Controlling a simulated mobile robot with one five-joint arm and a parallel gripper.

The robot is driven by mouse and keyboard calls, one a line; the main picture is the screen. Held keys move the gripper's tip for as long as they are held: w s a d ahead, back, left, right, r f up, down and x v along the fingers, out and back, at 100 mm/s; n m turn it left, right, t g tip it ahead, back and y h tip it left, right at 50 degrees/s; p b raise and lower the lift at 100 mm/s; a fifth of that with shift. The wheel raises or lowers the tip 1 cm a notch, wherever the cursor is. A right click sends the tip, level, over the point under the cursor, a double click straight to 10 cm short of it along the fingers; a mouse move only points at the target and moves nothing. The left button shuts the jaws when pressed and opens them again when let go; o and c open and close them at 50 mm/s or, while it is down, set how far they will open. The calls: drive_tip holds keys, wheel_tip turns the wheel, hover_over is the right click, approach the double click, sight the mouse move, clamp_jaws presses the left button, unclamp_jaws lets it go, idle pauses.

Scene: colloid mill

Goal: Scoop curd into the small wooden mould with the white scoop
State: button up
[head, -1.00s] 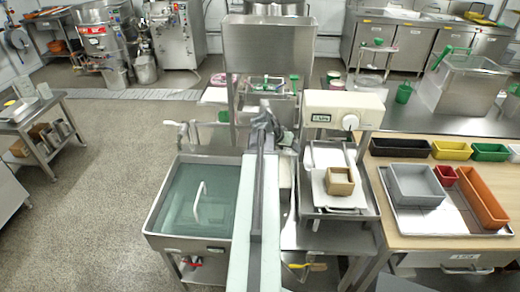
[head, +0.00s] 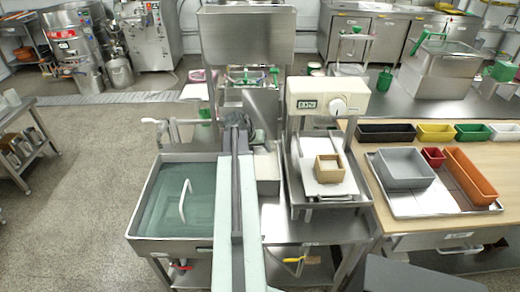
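The small wooden mould (head: 330,170), a square open-topped box, sits on the white plate of the scale (head: 318,190), right of my arm. A steel vat (head: 136,222) of blue-green liquid is left of my arm. A white curved handle (head: 184,201) stands in it; it may be the white scoop, but I see no bowl. I cannot make out curd. My arm reaches forward from the bottom centre, between vat and scale. My gripper (head: 236,120) is at its far dark end, small and seen from behind; its fingers are not clear.
A tall steel hopper (head: 247,36) stands ahead. The scale's display head (head: 326,97) rises behind the mould. At right, a wooden worktop (head: 385,215) holds a metal tray (head: 418,207) with grey, red and orange tubs. More coloured tubs stand behind. The floor at left is open.

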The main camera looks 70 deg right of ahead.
wheel_tip(320, 180, down, 11)
drive_tip(key=b, duration=1)
drive_tip(key=shift+s, duration=0.1)
drive_tip(key=shift+r, duration=0.15)
idle(0.5)
wheel_tip(320, 180, up, 12)
drive_tip(key=p, duration=1.2)
drive_tip(key=shift+r+p, duration=0.25)
drive_tip(key=shift+p, duration=0.15)
drive_tip(key=shift+f, duration=0.1)
